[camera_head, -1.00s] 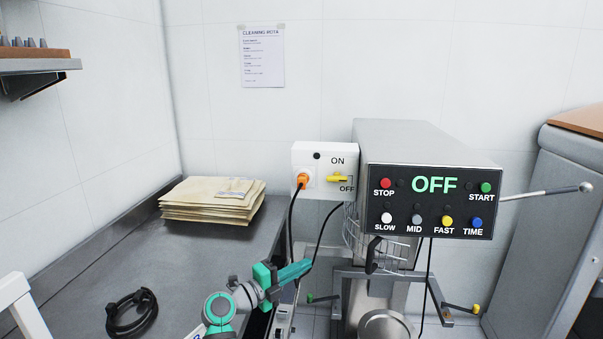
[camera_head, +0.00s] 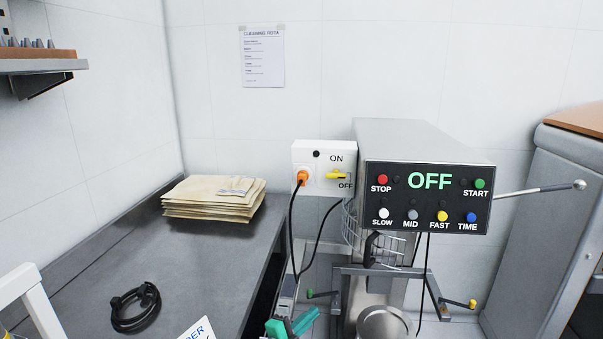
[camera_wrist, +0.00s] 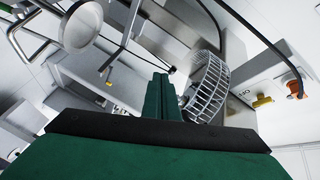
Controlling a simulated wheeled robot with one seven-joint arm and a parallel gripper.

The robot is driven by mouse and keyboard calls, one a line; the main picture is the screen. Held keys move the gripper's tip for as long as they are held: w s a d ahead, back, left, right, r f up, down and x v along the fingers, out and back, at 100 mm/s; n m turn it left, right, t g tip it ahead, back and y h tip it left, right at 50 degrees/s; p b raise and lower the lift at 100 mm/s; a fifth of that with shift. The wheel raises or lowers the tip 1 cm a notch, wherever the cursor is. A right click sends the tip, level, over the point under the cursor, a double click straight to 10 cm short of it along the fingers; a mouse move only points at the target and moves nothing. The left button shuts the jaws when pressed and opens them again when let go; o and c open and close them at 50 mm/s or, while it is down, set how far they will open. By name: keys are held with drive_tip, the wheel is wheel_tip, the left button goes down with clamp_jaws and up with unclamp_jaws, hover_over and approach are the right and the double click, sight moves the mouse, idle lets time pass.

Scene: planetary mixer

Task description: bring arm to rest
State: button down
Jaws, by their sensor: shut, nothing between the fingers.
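My gripper (camera_head: 302,322) shows at the bottom edge of the head view, low in front of the mixer and by the right edge of the steel counter. Its green fingers are together and empty, as the wrist view (camera_wrist: 161,82) also shows. The rest of my arm is mostly out of the head view. The planetary mixer (camera_head: 410,145) stands right of centre, its panel reading OFF. In the wrist view its wire guard (camera_wrist: 209,88) lies beyond my fingertips, apart from them as far as I can tell.
The steel counter (camera_head: 190,275) holds a stack of paper sacks (camera_head: 212,205) and a coiled black cable (camera_head: 136,308). A wall switch box (camera_head: 318,155) has an orange plug (camera_head: 302,178) with a hanging cord. A grey cabinet (camera_head: 555,230) stands at right.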

drive_tip(key=s+f+n+y, duration=0.4)
drive_tip(key=s+f+n, duration=0.4)
drive_tip(key=s+f, duration=0.5)
drive_tip(key=s+f+n+y, duration=0.4)
drive_tip(key=s+f+n, duration=0.25)
drive_tip(key=s, duration=0.65)
drive_tip(key=s+a+r+n+y, duration=0.2)
drive_tip(key=s+n, duration=0.2)
drive_tip(key=s, duration=1.3)
drive_tip(key=s+r+n+t, duration=0.2)
drive_tip(key=s+r, duration=0.9)
drive_tip(key=s, duration=0.1)
drive_tip(key=shift+s+a+r, duration=0.25)
drive_tip(key=shift+w+a+n, duration=0.1)
drive_tip(key=shift+n, duration=0.15)
